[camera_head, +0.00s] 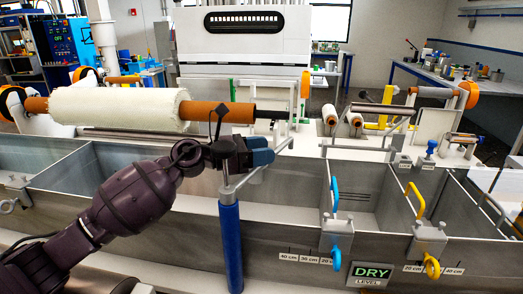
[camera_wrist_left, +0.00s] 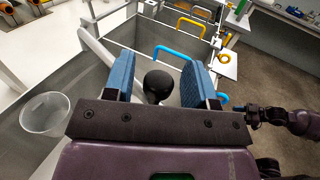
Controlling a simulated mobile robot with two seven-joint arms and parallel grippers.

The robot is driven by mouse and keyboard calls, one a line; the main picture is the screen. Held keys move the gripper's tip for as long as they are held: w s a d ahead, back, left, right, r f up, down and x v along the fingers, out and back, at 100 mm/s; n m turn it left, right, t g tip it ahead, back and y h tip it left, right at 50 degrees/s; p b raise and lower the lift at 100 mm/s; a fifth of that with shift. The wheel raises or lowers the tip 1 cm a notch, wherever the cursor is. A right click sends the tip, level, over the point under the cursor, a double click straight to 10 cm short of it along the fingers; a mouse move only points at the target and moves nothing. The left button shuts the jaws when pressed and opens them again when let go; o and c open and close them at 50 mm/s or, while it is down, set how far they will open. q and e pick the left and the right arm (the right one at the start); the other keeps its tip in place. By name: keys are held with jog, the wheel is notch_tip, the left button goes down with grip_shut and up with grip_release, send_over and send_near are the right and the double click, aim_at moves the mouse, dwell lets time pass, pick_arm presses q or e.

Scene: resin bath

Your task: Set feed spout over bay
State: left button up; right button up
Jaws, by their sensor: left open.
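The feed spout appears to be the thin grey pipe (camera_head: 240,184) on top of a blue post (camera_head: 230,245) at the tank's front. My left gripper (camera_head: 262,150) is open over the tank, above the pipe. In the left wrist view a round black knob (camera_wrist_left: 158,84) sits between the open blue fingers, with a gap on both sides. A pale tube (camera_wrist_left: 97,48) runs towards it; their join is hidden. The tank's bays include a middle bay (camera_head: 290,190) and one right of it (camera_head: 385,195). A purple arm of mine shows at the right; its gripper is unclear.
A blue handle (camera_head: 335,194) and a yellow handle (camera_head: 413,200) stand on the bay dividers. A white roll (camera_head: 115,106) on an orange core lies behind my arm. A DRY level sign (camera_head: 372,272) is on the tank front. A translucent round piece (camera_wrist_left: 45,114) is at lower left.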

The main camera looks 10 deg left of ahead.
pick_arm(q)
jog(key=b+v, duration=0.1)
jog(key=v, duration=1)
jog(key=shift+c, duration=0.3)
